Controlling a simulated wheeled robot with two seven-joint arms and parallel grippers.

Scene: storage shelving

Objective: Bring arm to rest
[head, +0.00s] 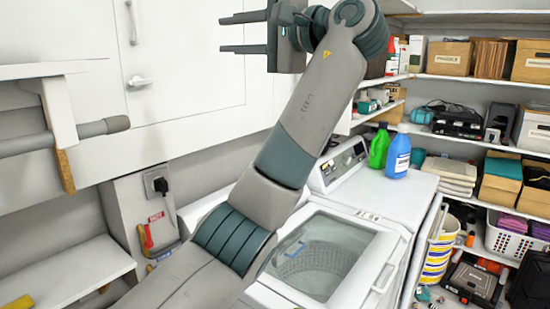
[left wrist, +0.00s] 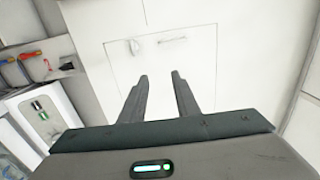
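My left arm (head: 290,155) rises from the bottom of the head view, bends near the top, and its wrist points left. My left gripper (head: 228,34) is raised in front of the white cabinet doors (head: 185,70). Its two dark fingers are apart, with nothing between them. The left wrist view shows the same gripper (left wrist: 160,80) with both fingers parted and empty, facing the white cabinet (left wrist: 165,55). My right gripper is in neither view.
A top-loading washing machine (head: 385,275) stands below the arm. Green (head: 379,146) and blue (head: 398,155) bottles stand behind it. Loaded shelves (head: 480,80) fill the right side. A wall shelf (head: 50,70) and a lower white bench (head: 70,270) are at left.

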